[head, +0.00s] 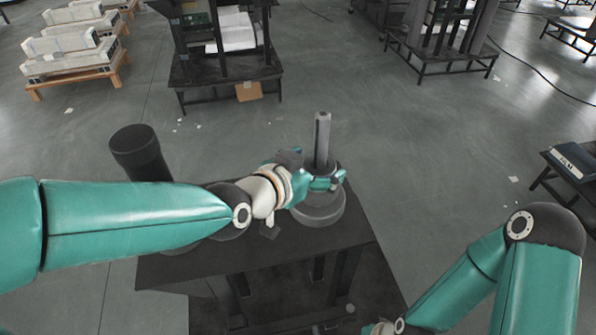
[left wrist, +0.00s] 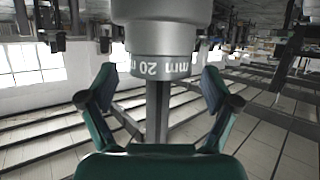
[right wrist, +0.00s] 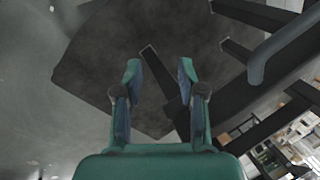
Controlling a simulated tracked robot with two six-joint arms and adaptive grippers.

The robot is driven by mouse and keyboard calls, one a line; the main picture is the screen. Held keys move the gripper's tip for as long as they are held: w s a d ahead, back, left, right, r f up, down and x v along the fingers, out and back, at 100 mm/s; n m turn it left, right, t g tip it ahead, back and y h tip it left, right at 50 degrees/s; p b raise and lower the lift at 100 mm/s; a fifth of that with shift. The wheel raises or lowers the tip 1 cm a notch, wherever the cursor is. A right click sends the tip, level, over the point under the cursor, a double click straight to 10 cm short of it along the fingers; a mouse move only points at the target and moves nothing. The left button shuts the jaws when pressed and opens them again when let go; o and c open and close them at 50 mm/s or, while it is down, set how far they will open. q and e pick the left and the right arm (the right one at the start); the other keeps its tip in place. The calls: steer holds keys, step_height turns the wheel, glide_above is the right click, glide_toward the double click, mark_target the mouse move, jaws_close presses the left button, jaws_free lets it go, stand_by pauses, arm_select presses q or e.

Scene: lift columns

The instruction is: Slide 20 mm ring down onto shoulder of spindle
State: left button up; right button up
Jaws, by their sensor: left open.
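The spindle (head: 322,138) stands upright on the dark table, a grey shaft above a wide round base (head: 318,214). The left wrist view is upside down and shows the ring marked "20 mm" (left wrist: 160,67) around the shaft (left wrist: 157,110), against the wider grey body (left wrist: 160,30). I see no clear gap between ring and body. My left gripper (head: 333,181) is at the spindle near ring height. In the left wrist view its fingers are spread on both sides, apart from the ring. My right gripper (right wrist: 160,75) is open and empty; the head view mostly cuts it off.
The table (head: 275,250) carries a dark upright cylinder (head: 138,150) on the left, partly behind my left arm. Another dark stand (head: 225,75) is farther back, with pallets of pale blocks (head: 75,60) at upper left.

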arm_select(q)
steer(key=v, duration=1.1)
steer(key=shift+s, duration=0.15)
